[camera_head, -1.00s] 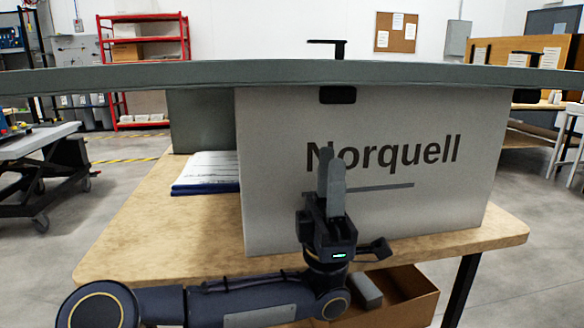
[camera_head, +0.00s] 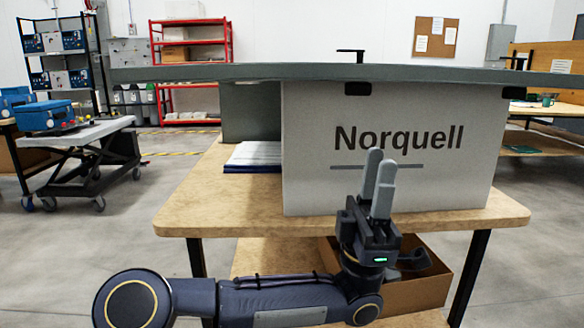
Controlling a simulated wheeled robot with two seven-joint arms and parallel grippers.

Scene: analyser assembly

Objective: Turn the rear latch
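The analyser is a white box (camera_head: 315,185) marked "Norquell" under a wide grey lid (camera_head: 240,73). A black latch-like handle (camera_head: 363,52) rises above the lid's far side, and a similar dark piece (camera_head: 518,58) shows further right. Dark fittings (camera_head: 357,88) sit under the lid's front edge; I cannot tell which latch is the rear one. My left gripper (camera_head: 380,158) points up in front of the box, below the lid and apart from the latches. Its grey fingers look close together, seen obliquely; any gap is unclear. It holds nothing visible. My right gripper is out of view.
The analyser stands on a wooden table (camera_head: 185,205), with papers (camera_head: 255,157) at its left. A cardboard box (camera_head: 425,290) sits on the shelf below. A lift cart (camera_head: 75,140) with a blue case stands left. The floor between cart and table is clear.

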